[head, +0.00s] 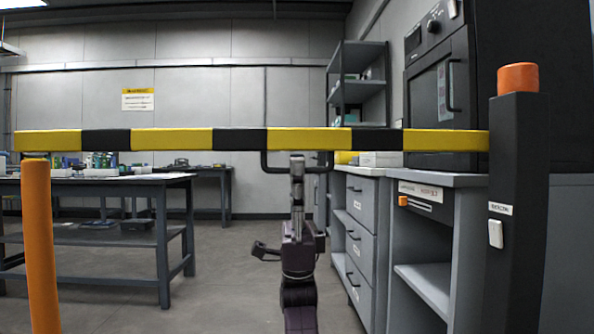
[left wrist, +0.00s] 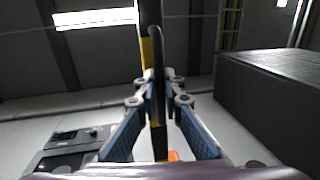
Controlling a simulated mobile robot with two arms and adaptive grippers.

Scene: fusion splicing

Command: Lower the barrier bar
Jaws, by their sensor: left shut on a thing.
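The yellow-and-black barrier bar (head: 232,140) runs nearly level across the head view. Its right end meets a dark post (head: 515,200) with an orange cap. Its left end is over the top of an orange post (head: 40,250); I cannot tell whether they touch. A black handle (head: 265,163) hangs under the bar near its middle. My left gripper (head: 297,160) reaches up from below and is shut on this handle. In the left wrist view the blue-padded fingers (left wrist: 157,125) close on the dark handle (left wrist: 155,65), with the bar behind it. My right gripper is out of view.
Beyond the bar, a dark workbench (head: 120,183) with small items stands at the left. Grey drawer cabinets (head: 360,225) and a counter (head: 440,179) stand at the right, beside an oven-like machine (head: 435,95). The floor (head: 225,270) between them is clear.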

